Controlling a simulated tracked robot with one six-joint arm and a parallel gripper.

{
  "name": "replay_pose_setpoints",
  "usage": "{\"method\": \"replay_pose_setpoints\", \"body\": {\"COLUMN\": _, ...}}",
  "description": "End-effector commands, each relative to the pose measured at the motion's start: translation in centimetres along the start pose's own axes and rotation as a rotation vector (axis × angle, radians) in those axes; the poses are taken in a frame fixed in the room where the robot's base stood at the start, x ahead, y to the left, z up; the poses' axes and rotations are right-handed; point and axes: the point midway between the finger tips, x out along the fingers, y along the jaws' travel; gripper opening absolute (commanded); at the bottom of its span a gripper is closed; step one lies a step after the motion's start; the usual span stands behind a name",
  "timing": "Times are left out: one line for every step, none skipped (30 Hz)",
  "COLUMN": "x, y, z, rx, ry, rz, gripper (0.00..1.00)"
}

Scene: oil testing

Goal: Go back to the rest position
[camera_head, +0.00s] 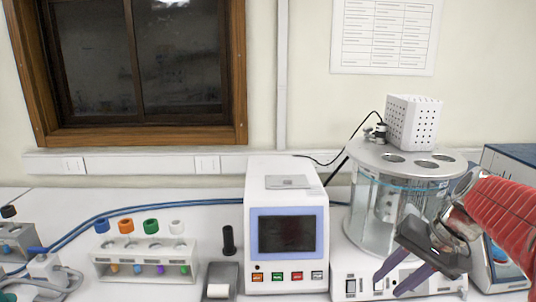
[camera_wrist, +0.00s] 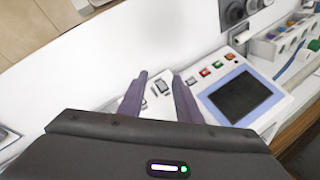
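My gripper (camera_head: 395,279) is at the right in the head view, in front of the glass bath, with its two purple-grey fingers apart. In the wrist view my gripper (camera_wrist: 160,88) shows both fingers spread, with nothing between them but the white base and its switches in the background. My red-sleeved arm comes in from the right edge. No object is held.
The glass bath (camera_head: 372,208) with a holed metal lid stands behind my gripper. Left of it are a white instrument (camera_head: 287,190) with a dark screen, a black upright cylinder (camera_head: 229,240) and a rack (camera_head: 145,252) with coloured caps.

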Motion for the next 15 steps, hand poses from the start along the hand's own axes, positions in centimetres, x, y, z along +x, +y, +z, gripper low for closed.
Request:
{"method": "replay_pose_setpoints", "body": {"x": 0.1, "y": -0.6, "z": 1.2, "rx": -0.032, "ry": 0.012, "rz": 0.020, "gripper": 0.31}}
{"method": "replay_pose_setpoints", "body": {"x": 0.1, "y": -0.8, "z": 1.9, "rx": -0.048, "ry": 0.018, "rz": 0.032, "gripper": 0.31}}
{"method": "replay_pose_setpoints", "body": {"x": 0.3, "y": -1.1, "z": 2.7, "rx": -0.069, "ry": 0.027, "rz": 0.047, "gripper": 0.31}}
{"method": "replay_pose_setpoints", "body": {"x": 0.3, "y": -1.3, "z": 3.3, "rx": -0.087, "ry": 0.035, "rz": 0.059, "gripper": 0.31}}
{"method": "replay_pose_setpoints", "body": {"x": 0.4, "y": -1.4, "z": 3.9, "rx": -0.103, "ry": 0.041, "rz": 0.070, "gripper": 0.31}}
{"method": "replay_pose_setpoints", "body": {"x": 0.5, "y": -1.6, "z": 4.7, "rx": -0.126, "ry": 0.052, "rz": 0.084, "gripper": 0.31}}
{"method": "replay_pose_setpoints", "body": {"x": 0.6, "y": -1.7, "z": 5.3, "rx": -0.143, "ry": 0.060, "rz": 0.095, "gripper": 0.31}}
{"method": "replay_pose_setpoints", "body": {"x": 0.7, "y": -1.8, "z": 5.8, "rx": -0.160, "ry": 0.068, "rz": 0.105, "gripper": 0.31}}
{"method": "replay_pose_setpoints", "body": {"x": 0.7, "y": -1.9, "z": 6.6, "rx": -0.183, "ry": 0.080, "rz": 0.118, "gripper": 0.31}}
{"method": "replay_pose_setpoints", "body": {"x": 0.8, "y": -2.0, "z": 7.2, "rx": -0.200, "ry": 0.087, "rz": 0.127, "gripper": 0.31}}
{"method": "replay_pose_setpoints", "body": {"x": 0.9, "y": -2.1, "z": 7.7, "rx": -0.218, "ry": 0.097, "rz": 0.137, "gripper": 0.31}}
{"method": "replay_pose_setpoints", "body": {"x": 1.0, "y": -2.2, "z": 8.5, "rx": -0.241, "ry": 0.108, "rz": 0.148, "gripper": 0.31}}
{"method": "replay_pose_setpoints", "body": {"x": 1.1, "y": -2.2, "z": 9.0, "rx": -0.259, "ry": 0.118, "rz": 0.157, "gripper": 0.31}}
{"method": "replay_pose_setpoints", "body": {"x": 1.2, "y": -2.2, "z": 9.5, "rx": -0.277, "ry": 0.128, "rz": 0.165, "gripper": 0.31}}
{"method": "replay_pose_setpoints", "body": {"x": 1.3, "y": -2.2, "z": 10.2, "rx": -0.301, "ry": 0.140, "rz": 0.176, "gripper": 0.31}}
